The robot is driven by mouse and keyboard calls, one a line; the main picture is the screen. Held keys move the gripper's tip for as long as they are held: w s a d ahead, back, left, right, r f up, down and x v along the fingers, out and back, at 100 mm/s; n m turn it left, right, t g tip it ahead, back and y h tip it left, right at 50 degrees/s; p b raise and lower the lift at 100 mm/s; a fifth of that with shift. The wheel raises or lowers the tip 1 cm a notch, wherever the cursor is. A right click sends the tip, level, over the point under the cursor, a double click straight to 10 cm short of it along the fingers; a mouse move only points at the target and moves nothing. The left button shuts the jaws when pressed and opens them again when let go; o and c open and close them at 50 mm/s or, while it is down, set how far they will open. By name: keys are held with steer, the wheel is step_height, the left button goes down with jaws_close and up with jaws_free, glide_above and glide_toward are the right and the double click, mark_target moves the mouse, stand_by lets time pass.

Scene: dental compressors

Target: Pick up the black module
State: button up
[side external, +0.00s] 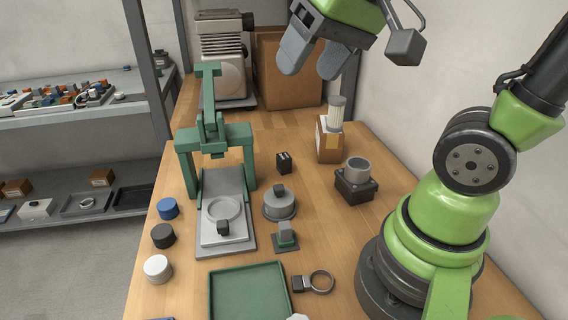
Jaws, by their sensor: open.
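A small black module (283,162) with light marks on its face sits on the wooden table, right of the green press frame. My gripper (310,69) is above the far part of the table, at the top of the view, with its two grey fingers apart and pointing down. Nothing shows between them. The gripper is apart from the module, higher up in the picture. No other thing hides the module.
Near the module stand a green press (188,158), a grey round part (279,207), a dark square base with a grey ring (356,188) and a small brown box with a white cylinder (329,140). A green tray (250,291) lies in front. Blue, black and white caps line the left edge.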

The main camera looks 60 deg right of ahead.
steer(key=w+d+f+g, duration=0.2)
steer(key=w+d+f, duration=0.2)
steer(key=w+d, duration=0.3)
steer(key=m+g+h, duration=0.1)
steer(key=m+g, duration=0.1)
steer(key=g, duration=0.2)
glide_above(286, 159)
steer(key=f, duration=1.6)
steer(key=shift+a, duration=0.2)
steer(key=f, duration=0.5)
steer(key=shift+d+f, duration=0.25)
steer(key=shift+d, duration=0.05)
step_height(286, 159, down, 6)
steer(key=shift+r, duration=0.1)
steer(key=c, duration=1)
